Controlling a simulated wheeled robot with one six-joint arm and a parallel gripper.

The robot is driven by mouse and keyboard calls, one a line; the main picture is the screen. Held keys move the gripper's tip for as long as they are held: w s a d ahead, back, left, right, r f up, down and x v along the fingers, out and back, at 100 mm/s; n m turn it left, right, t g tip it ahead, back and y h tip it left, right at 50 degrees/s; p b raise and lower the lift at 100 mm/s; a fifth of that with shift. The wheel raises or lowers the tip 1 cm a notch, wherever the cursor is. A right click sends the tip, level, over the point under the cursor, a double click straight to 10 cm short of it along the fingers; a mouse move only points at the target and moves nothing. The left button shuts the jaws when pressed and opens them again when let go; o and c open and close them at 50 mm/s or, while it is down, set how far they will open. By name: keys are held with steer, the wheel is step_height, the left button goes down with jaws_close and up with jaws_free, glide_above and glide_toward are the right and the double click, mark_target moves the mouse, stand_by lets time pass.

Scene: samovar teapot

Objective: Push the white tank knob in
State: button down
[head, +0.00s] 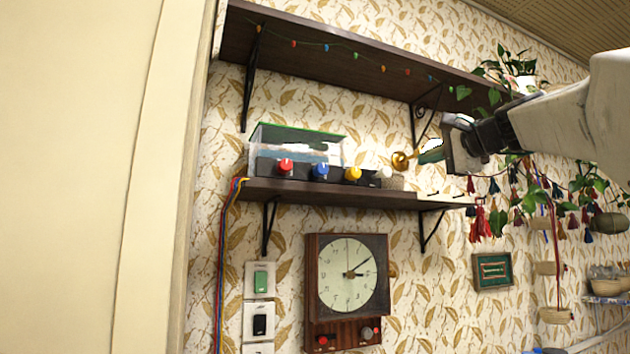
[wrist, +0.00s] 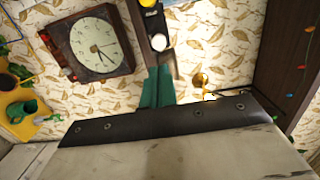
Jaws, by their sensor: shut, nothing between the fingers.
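The tank (head: 300,143) with a clear body and green top edge stands on the lower shelf. Its dark front panel carries a red knob (head: 285,166), a blue knob (head: 320,171), a yellow knob (head: 353,174) and, at the right end, the white knob (head: 386,173). The white knob also shows in the wrist view (wrist: 162,42), beyond my fingertips. My gripper (head: 430,151) is shut and empty, to the right of and a little above the white knob in the head view. Its teal fingers (wrist: 157,88) point toward the panel end, apparently apart from the knob.
A brass fitting (head: 401,160) is close to my fingertips. The lower shelf (head: 330,192) runs beneath the tank, and a dark upper shelf (head: 350,62) with a string of coloured lights hangs above. A clock (head: 348,275) is below. Hanging plants and tassels (head: 485,222) are at right.

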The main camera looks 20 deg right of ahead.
mark_target(390, 171)
steer(key=w, duration=0.3)
steer(key=w+a, duration=0.1)
steer(key=w, duration=0.6)
steer(key=shift+a+f, duration=0.1)
steer(key=shift+a, duration=0.05)
steer(key=w, duration=0.3)
steer(key=shift+s, duration=0.15)
